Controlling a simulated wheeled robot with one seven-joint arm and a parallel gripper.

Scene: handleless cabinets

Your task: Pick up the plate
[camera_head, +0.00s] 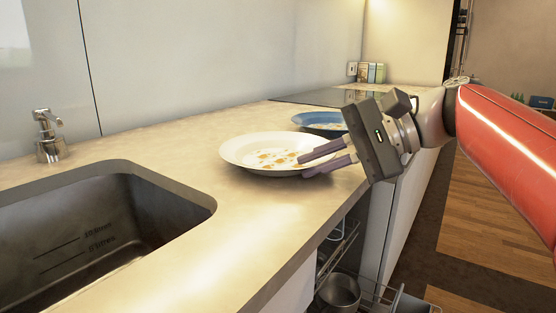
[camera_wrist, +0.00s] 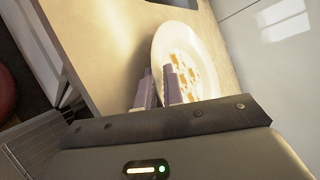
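A white plate (camera_head: 262,150) with brown and yellow food bits lies on the counter, right of the sink. It also shows in the wrist view (camera_wrist: 208,55). A blue plate (camera_head: 318,119) with food bits sits behind it, partly hidden by my gripper. My gripper (camera_head: 303,165) is at the right rim of the white plate with its fingers apart. In the head view, the upper finger overlaps the plate and the lower one is near the rim's lower edge. I cannot tell whether either finger touches the plate.
A sink (camera_head: 90,235) and faucet (camera_head: 48,135) are at the left. A dark cooktop (camera_head: 325,97) and small boxes (camera_head: 371,72) stand farther back. Below the counter, an open rack holds a metal pot (camera_head: 340,292). The counter in front of the white plate is clear.

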